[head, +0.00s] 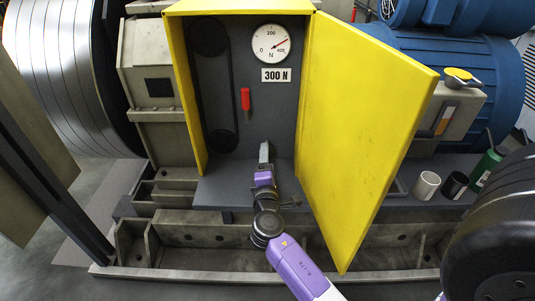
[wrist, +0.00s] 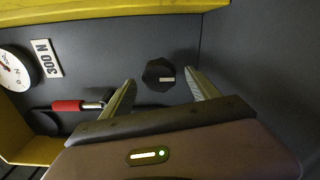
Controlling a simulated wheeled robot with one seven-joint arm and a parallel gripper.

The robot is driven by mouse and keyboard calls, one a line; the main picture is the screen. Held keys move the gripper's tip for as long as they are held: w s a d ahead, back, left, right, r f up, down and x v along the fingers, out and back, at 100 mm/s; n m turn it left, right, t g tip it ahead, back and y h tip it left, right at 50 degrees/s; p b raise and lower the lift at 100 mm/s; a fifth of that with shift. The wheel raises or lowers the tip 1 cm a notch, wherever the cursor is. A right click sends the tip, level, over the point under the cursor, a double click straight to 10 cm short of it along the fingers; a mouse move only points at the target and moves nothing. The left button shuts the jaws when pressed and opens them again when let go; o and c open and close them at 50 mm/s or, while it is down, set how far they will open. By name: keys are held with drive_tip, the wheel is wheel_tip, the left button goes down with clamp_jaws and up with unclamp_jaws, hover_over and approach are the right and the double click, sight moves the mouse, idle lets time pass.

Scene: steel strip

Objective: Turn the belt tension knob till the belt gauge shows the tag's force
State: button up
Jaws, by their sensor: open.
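The belt gauge (head: 270,43) is a white dial at the top of the cabinet's back panel. Its red needle points up and right, between 200 and 400; the exact value is too small to read. The tag (head: 276,75) below it reads 300 N. Both also show at the left of the wrist view, the gauge (wrist: 14,70) cut off by the edge. The black knob (wrist: 158,73) with a pale mark sits on the panel; my arm hides it in the head view. My gripper (wrist: 160,86) is open, its fingers either side of the knob in that picture; contact is not visible. The gripper also shows in the head view (head: 264,150).
The yellow door (head: 365,120) stands open at the right of my arm. A red handle (head: 245,98) is on the panel left of the gripper. The black belt (head: 233,90) runs at the left. Cups (head: 426,185) and a green bottle (head: 488,167) stand right.

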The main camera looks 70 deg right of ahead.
drive_tip(key=shift+v, duration=1.9)
